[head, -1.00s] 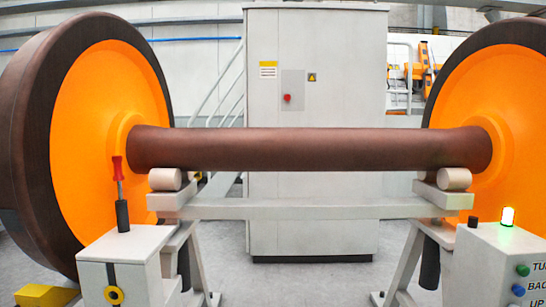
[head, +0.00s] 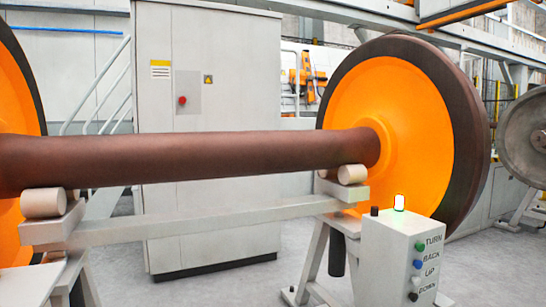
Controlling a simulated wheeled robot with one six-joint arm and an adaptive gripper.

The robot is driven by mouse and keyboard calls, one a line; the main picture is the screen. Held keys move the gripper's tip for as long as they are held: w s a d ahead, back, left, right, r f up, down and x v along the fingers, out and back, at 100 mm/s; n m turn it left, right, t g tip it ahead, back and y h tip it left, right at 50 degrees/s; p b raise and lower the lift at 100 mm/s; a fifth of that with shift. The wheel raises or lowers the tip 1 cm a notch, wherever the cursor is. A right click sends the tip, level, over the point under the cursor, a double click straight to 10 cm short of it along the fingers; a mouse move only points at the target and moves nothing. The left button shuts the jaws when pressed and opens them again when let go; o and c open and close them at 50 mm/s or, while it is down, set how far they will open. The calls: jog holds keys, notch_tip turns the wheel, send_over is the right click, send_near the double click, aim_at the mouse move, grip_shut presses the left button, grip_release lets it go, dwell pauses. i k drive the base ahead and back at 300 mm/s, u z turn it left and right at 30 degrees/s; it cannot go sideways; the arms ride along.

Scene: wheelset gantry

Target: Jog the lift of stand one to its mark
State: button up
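A wheelset with a brown axle (head: 190,158) and orange-faced wheels lies across the head view. Its right wheel (head: 420,125) shows whole and its left wheel (head: 18,115) is cut by the edge. The axle rests over cream rollers (head: 44,203) on a pale stand (head: 200,223). At the right front stands a grey control box (head: 387,250) with buttons labelled TURN, BACK, UP and DOWN. The green TURN button (head: 420,246), blue BACK button (head: 417,264), white UP button (head: 415,281) and black DOWN button (head: 413,297) run down it. A green lamp (head: 399,202) glows on top. No lift mark is discernible. My gripper is not in view.
A tall grey cabinet (head: 207,100) with a red button stands behind the axle. A grey wheel (head: 524,138) stands at the far right. Orange equipment (head: 307,78) is at the back. Grey floor (head: 240,287) is open in front of the stand.

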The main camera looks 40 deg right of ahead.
aim_at(415, 281)
jog(key=z, duration=0.25)
jog(key=k, duration=1.2)
jog(key=z, duration=0.2)
